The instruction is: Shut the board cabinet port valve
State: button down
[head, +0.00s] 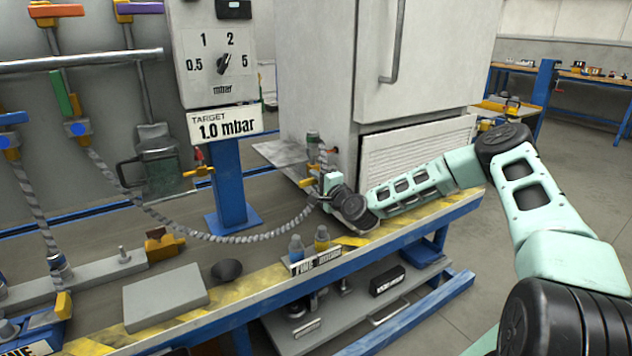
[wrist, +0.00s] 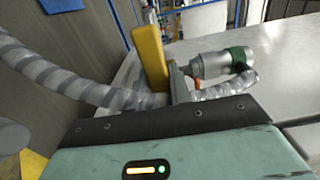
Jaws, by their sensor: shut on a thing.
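The board cabinet port valve is at the cabinet's lower front corner, with a small yellow lever (head: 309,182) showing in the head view. In the wrist view the yellow lever (wrist: 150,60) stands upright just beyond the dark edge of my gripper. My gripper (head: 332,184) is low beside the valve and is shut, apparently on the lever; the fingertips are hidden. A grey ribbed hose (head: 270,236) runs to the valve and passes beside the lever in the wrist view. A silver fitting with a green band (wrist: 218,63) lies just right of the lever.
The pale cabinet (head: 325,80) stands behind the valve. A blue post (head: 231,180) carries the dial box and the "TARGET 1.0 mbar" sign (head: 224,122) to the left. The hose hangs across the bench.

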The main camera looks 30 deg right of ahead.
jog(key=c, duration=1.3)
grip_release()
jog(key=s, duration=1.7)
jog(key=shift+s+d+p, duration=0.25)
jog(key=shift+d+p, duration=0.05)
jog(key=shift+p, duration=0.1)
